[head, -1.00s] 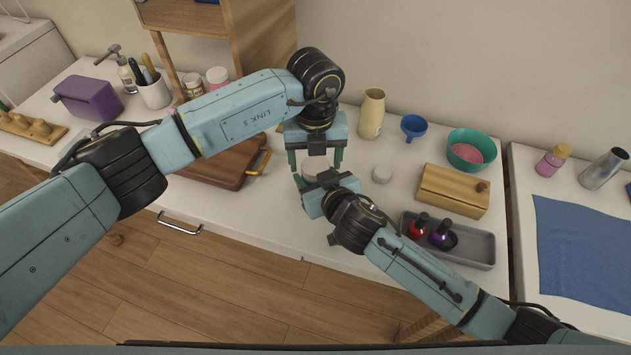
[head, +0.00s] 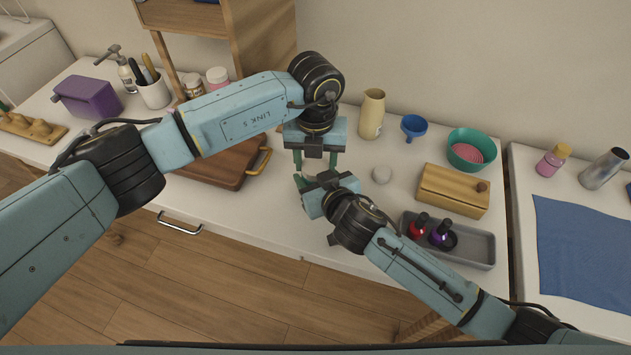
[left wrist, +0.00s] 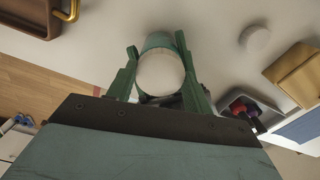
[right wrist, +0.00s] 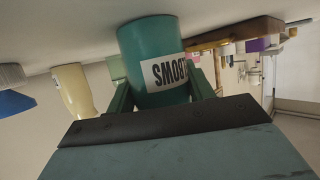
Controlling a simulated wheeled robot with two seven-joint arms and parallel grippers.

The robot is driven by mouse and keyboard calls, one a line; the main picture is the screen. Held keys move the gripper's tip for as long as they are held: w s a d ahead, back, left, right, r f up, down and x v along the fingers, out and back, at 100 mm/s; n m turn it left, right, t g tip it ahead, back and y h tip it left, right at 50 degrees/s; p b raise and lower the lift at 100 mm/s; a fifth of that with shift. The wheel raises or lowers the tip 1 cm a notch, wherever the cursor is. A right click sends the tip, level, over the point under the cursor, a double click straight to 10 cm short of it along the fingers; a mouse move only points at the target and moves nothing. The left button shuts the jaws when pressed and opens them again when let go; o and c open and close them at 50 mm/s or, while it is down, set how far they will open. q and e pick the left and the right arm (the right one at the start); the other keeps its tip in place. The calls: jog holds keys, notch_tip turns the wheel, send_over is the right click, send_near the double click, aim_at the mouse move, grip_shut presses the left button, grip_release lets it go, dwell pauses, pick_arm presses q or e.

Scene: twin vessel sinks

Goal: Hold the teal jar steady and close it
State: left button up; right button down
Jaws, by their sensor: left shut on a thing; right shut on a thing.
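The teal jar (right wrist: 150,60), with a lettered white label, stands on the counter in the right wrist view. My right gripper (right wrist: 162,85) is shut on its body from the side. In the left wrist view the jar's teal side (left wrist: 160,41) shows beyond its round white lid (left wrist: 160,74). My left gripper (left wrist: 158,55) points down from above, its fingers shut on either side of the lid. In the head view my left gripper (head: 315,162) is above my right gripper (head: 311,184), and together they mostly hide the jar. The lid's seating is hidden.
A small white disc (head: 382,174) lies right of the jar. Further right are a wooden box (head: 452,190) and a grey tray (head: 478,250) with two small bottles. A cream vase (head: 371,115) and blue funnel (head: 414,127) stand behind. A brown board (head: 215,172) lies left.

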pick_arm(q)
jog(key=shift+m, duration=0.8)
jog(key=o, duration=1.1)
jog(key=shift+r, duration=2.3)
jog(key=shift+c, duration=0.3)
